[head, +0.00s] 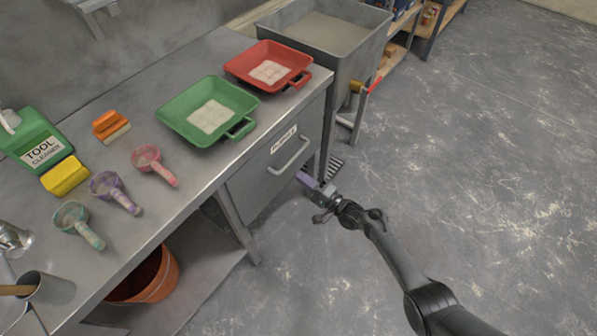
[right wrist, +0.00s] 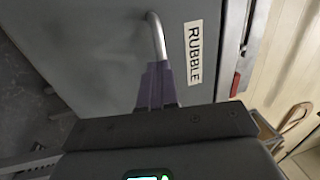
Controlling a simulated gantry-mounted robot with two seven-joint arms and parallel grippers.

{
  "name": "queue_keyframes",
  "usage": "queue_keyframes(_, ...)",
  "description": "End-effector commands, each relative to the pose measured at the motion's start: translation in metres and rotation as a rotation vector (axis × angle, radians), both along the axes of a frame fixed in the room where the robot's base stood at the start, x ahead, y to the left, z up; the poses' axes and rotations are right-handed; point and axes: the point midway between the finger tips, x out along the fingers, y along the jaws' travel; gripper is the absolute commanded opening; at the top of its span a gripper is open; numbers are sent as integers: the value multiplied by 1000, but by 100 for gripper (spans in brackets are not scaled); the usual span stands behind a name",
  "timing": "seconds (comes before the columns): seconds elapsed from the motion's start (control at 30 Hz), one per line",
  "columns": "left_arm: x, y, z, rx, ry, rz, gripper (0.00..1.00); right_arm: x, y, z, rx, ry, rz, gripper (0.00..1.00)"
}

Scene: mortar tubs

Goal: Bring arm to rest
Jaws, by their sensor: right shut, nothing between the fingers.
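My right arm comes in from the lower right in the head view. My right gripper (head: 301,178) has purple fingers and is shut and empty, in front of the grey drawer (head: 262,178) under the bench. In the right wrist view the shut purple fingers (right wrist: 158,72) point at the drawer front (right wrist: 90,50), close to its metal handle (right wrist: 156,36). They look apart from the handle, but the exact gap is hard to tell. The drawer label (right wrist: 194,52) reads RUBBLE. The drawer looks shut. My left gripper is not in view.
The steel bench (head: 150,210) holds a green tub (head: 170,110), a red tub (head: 240,67), several scoops and a green cleaner bottle (head: 35,140). A sink (head: 355,65) stands beyond. An orange bucket (head: 160,285) sits below. The floor at right is clear.

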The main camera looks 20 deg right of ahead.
Motion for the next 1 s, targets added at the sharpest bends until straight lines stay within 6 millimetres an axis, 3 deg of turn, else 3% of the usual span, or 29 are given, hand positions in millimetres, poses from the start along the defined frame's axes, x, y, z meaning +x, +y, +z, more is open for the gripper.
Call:
queue_keyframes(0.2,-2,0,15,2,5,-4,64,-39,-24,-7,-1,3,0,0)
queue_keyframes(0.5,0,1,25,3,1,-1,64,-75,-47,-17,-2,3,0,0)
queue_keyframes(0.77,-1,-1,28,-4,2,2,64,-91,-52,-25,1,16,2,0)
queue_keyframes(0.87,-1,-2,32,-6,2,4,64,-107,-51,-37,3,47,1,0)
queue_keyframes(1.0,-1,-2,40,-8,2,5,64,-145,-42,-62,9,115,13,0)
